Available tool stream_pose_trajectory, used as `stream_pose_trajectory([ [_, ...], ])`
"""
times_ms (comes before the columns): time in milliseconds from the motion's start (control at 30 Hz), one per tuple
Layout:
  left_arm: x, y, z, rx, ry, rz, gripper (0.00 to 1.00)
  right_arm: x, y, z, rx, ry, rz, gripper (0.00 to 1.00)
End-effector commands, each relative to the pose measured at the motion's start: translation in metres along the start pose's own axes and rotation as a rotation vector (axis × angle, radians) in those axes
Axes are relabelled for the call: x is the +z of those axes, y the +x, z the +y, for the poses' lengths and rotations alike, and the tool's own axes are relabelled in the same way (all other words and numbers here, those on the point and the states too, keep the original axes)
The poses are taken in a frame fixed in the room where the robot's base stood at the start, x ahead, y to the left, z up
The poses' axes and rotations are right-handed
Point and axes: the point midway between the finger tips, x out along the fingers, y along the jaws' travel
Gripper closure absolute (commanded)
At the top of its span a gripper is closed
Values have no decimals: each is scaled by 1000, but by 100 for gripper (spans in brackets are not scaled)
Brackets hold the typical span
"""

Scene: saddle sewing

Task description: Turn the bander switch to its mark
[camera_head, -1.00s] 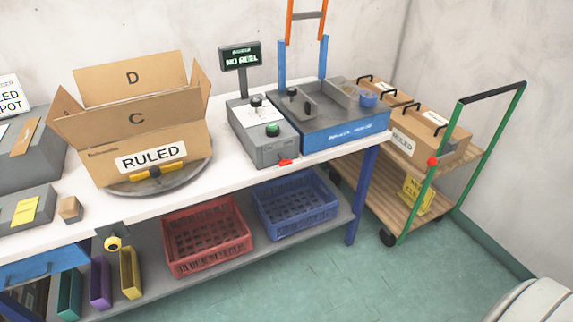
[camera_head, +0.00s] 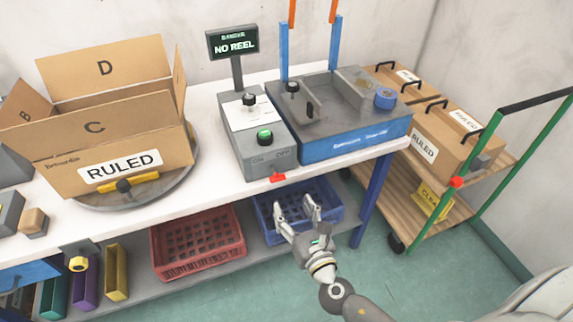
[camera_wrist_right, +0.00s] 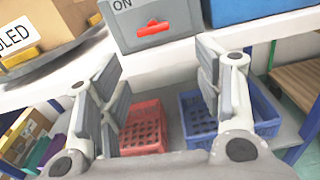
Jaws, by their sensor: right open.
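The grey bander control box (camera_head: 258,138) stands on the white table. I cannot make out the switch's mark. My right gripper (camera_head: 308,211) is open and empty, in front of the table edge and below the box. In the right wrist view its spread fingers (camera_wrist_right: 160,75) frame the table edge. My left gripper is out of view.
A display (camera_head: 233,42) reads NO REEL. The blue bander (camera_head: 355,139) stands right of the box. A large carton (camera_head: 105,150) sits on a turntable at left. Red (camera_head: 197,245) and blue (camera_head: 268,228) crates lie on the lower shelf. A cart (camera_head: 460,205) stands at right.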

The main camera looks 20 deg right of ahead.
Motion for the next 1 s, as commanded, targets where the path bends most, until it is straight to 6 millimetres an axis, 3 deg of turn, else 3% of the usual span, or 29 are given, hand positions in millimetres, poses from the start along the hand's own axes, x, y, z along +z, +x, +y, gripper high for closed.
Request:
stream_pose_trajectory([
  [167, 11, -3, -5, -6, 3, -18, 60, 16, 8, 4, 9, -50, -35, 39],
  [367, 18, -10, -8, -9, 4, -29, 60, 17, 41, 5, 8, -47, -34, 39],
  [700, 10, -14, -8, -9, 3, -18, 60, 16, 96, 5, 8, -45, -31, 39],
  [1000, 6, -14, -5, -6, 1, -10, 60, 16, 108, 5, 9, -44, -30, 39],
])
